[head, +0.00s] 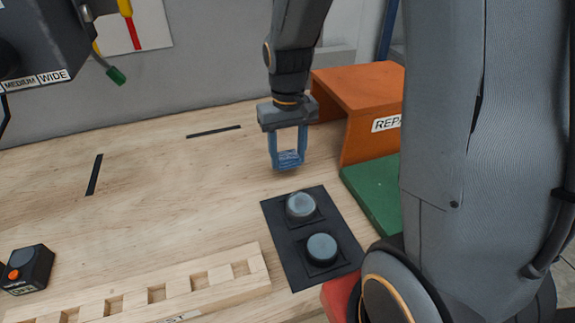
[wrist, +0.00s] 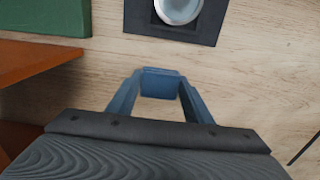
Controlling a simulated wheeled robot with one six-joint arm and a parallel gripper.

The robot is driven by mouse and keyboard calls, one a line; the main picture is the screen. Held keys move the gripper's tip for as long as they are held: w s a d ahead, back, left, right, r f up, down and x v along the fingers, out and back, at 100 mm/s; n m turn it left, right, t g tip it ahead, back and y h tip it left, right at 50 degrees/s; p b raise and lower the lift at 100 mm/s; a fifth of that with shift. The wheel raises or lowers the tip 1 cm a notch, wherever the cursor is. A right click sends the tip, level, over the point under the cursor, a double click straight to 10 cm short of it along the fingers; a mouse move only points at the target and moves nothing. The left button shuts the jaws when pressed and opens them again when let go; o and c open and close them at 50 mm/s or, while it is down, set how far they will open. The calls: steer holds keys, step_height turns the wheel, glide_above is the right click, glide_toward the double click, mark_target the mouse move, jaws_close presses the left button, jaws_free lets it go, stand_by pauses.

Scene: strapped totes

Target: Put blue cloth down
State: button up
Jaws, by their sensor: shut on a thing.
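My gripper (head: 287,163) points down over the wooden table, with its two blue fingers apart and shut on the blue cloth (head: 289,156). The cloth looks like a small folded blue pad between the fingertips. In the wrist view the blue cloth (wrist: 160,82) spans the gap between the fingers of my gripper (wrist: 158,88). The cloth is low over bare wood, behind the black mat; I cannot tell whether it touches the table.
A black mat (head: 282,229) with two round grey-blue pieces lies in front of my gripper. An orange stand (head: 355,88) and green mat (head: 372,190) are to the right. A wooden holed rack (head: 215,277) is in front.

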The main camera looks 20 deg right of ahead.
mark_target(288, 168)
steer(key=shift+f+p, duration=0.35)
steer(key=shift+f, duration=1.75)
steer(key=shift+f, duration=0.1)
steer(key=o, duration=1.1)
step_height(288, 168, up, 11)
steer(key=shift+f+b, duration=0.1)
steer(key=shift+b, duration=1.05)
steer(key=shift+r, duration=0.55)
steer(key=shift+t, duration=0.7)
steer(key=s+f, duration=0.2)
steer(key=s, duration=0.1)
steer(key=s+f, duration=0.2)
steer(key=s, duration=0.1)
steer(key=s+f, duration=0.3)
steer(key=shift+s, duration=0.1)
